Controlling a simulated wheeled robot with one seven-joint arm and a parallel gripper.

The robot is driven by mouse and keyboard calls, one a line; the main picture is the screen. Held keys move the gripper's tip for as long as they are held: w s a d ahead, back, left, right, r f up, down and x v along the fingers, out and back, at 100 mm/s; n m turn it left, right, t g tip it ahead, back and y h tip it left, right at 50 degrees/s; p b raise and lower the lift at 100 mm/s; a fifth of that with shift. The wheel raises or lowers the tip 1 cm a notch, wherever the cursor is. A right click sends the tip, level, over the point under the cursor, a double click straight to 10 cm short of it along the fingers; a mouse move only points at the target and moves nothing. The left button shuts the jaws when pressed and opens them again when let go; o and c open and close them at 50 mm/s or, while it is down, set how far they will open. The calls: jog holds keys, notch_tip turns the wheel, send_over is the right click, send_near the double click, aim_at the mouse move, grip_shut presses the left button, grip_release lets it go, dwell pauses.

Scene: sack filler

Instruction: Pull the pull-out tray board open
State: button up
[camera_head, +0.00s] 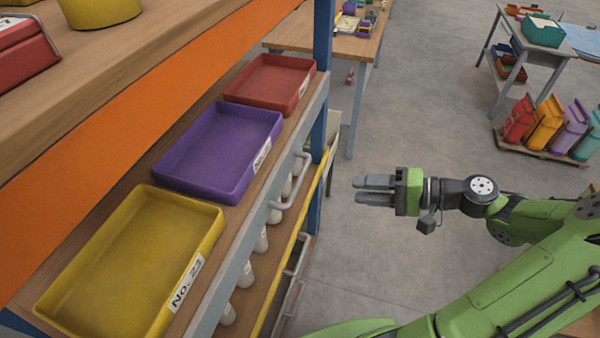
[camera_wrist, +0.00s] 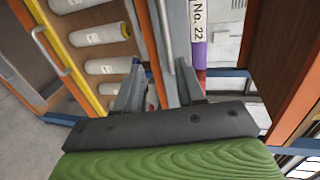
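The tray board (camera_head: 240,198) is a wooden shelf with a grey front edge, carrying a yellow, a purple and a red tray. A silver bar handle (camera_head: 292,184) sits on its front edge. My gripper (camera_head: 356,190) is to the right of the handle, apart from it, with its two grey fingers open and empty. In the wrist view the handle (camera_wrist: 164,35) shows as an upright bar beyond the gap between the fingertips (camera_wrist: 160,78). The purple tray's "No. 22" label (camera_wrist: 197,22) shows beside it.
Below is a yellow-edged shelf (camera_wrist: 85,78) with several white bottles and its own handle (camera_wrist: 42,48). A blue post (camera_head: 322,45) stands at the rack's far end. An orange beam and wooden shelf are above. The floor (camera_head: 375,250) around my gripper is clear.

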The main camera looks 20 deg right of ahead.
aim_at(299, 178)
jog(key=shift+t, duration=0.4)
jog(key=b+x, duration=0.1)
jog(key=x, duration=1.4)
jog(key=shift+w+r+b, duration=0.2)
jog(key=shift+b, duration=0.2)
jog(key=shift+c, duration=0.2)
grip_shut()
